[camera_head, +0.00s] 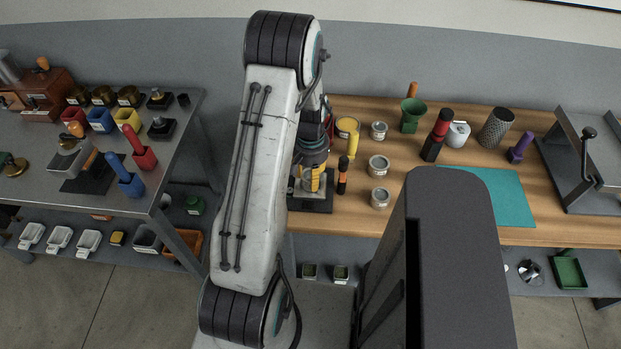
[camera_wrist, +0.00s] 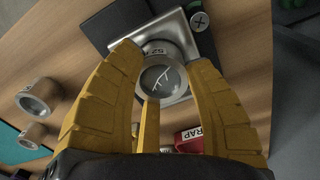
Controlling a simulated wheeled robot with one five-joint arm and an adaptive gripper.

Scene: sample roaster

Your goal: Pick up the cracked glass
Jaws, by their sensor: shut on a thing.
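The cracked glass (camera_wrist: 164,82) shows in the wrist view as a round clear top with white crack lines and a dark-lettered band. My gripper (camera_wrist: 165,60) has its yellow fingers shut around the glass. The glass is over a square metal plate (camera_wrist: 177,22) on a dark base. I cannot tell whether it touches the plate. In the head view my gripper (camera_head: 312,180) is partly hidden behind my arm, above a dark base (camera_head: 312,203) on the wooden table. The glass is hard to make out there.
Grey tins (camera_head: 379,167) stand close to the right of my gripper, with a black and orange bottle (camera_head: 343,175) between. A red box marked "RAP" (camera_wrist: 190,137) is near my fingers. A teal mat (camera_head: 505,195) lies further right. A grey bench (camera_head: 160,190) stands left.

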